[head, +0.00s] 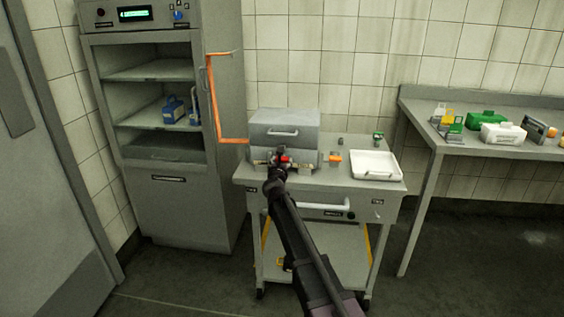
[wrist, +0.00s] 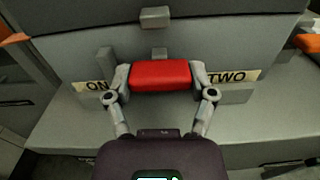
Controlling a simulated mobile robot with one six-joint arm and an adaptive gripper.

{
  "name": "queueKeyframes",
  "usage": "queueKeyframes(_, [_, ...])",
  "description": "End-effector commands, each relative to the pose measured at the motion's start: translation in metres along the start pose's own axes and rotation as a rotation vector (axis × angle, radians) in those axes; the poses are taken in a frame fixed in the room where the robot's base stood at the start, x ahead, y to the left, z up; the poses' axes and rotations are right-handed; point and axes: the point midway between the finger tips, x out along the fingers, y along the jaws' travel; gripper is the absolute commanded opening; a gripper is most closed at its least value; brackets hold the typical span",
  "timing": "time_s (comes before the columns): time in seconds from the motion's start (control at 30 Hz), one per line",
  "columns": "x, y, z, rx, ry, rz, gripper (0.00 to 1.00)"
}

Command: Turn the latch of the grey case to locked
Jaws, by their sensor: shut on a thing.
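The grey case (head: 284,123) stands on the trolley top, its lid down and a handle on its upper front. Its front face fills much of the wrist view (wrist: 70,55). The red latch (wrist: 160,75) lies level across the front face, between a label reading "ON", partly covered by a finger, and a label reading "TWO" (wrist: 233,76). My gripper (wrist: 160,80) is shut on the latch, one finger at each end. In the head view my gripper (head: 280,160) reaches the lower front of the case and covers most of the latch.
A white tray (head: 375,164) and an orange item (head: 335,157) sit on the trolley, right of the case. An orange bent rod (head: 214,105) stands left of it by the open-fronted cabinet (head: 165,190). A side table (head: 480,140) at right holds several small items.

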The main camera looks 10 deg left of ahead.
Motion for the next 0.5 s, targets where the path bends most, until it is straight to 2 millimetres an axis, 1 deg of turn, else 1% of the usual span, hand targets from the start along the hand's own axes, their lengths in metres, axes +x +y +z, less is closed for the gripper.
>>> queueKeyframes(0.27, [0.0012, 0.0003, 0.0002, 0.138, 0.0, 0.0, 0.23])
queueKeyframes(0.5, [0.0015, 0.0001, 0.0005, 0.337, 0.0, -0.001, 0.23])
